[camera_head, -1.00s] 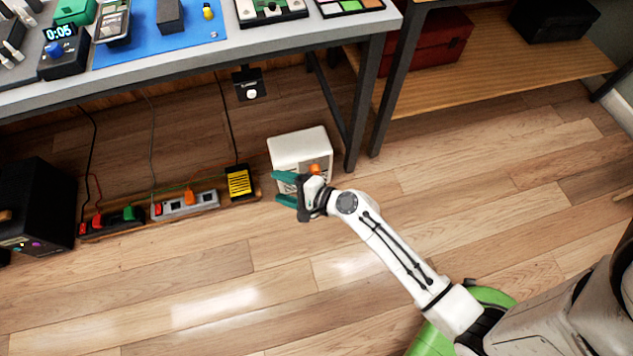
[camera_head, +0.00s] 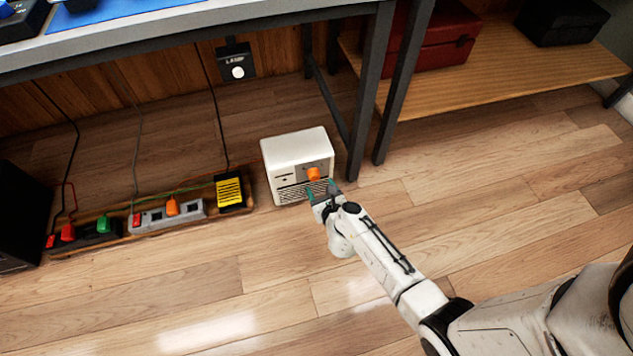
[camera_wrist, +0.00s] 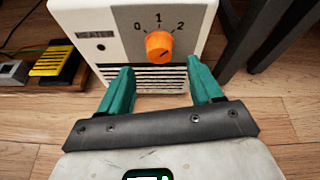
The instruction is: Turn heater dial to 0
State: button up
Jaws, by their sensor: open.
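The heater is a small white box (camera_head: 285,152) on the floor under the workbench. Its front also fills the top of the wrist view (camera_wrist: 112,20). It carries an orange dial (camera_wrist: 158,46) with the marks 0, 1 and 2 above it; the dial also shows in the head view (camera_head: 314,174). A small mark is on the dial's face, but I cannot tell surely which number it points to. My gripper (camera_wrist: 160,70) is open and empty, with its teal fingers apart in front of the heater, just below the dial. It also shows in the head view (camera_head: 321,187).
A yellow-and-black block (camera_head: 229,191) and a grey power strip (camera_head: 168,214) with plugs lie left of the heater. A dark bench leg (camera_head: 345,135) stands close on its right. The workbench edge (camera_head: 215,17) overhangs behind. The floor in front is clear.

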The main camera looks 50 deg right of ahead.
aim_at(316, 178)
jog(key=b+x, duration=0.2)
jog(key=x, duration=0.3)
jog(key=shift+w+d+f, duration=0.15)
jog(key=shift+w+d, duration=0.05)
jog(key=shift+w, duration=0.05)
jog(key=c, duration=1.1)
jog(key=shift+o, duration=0.2)
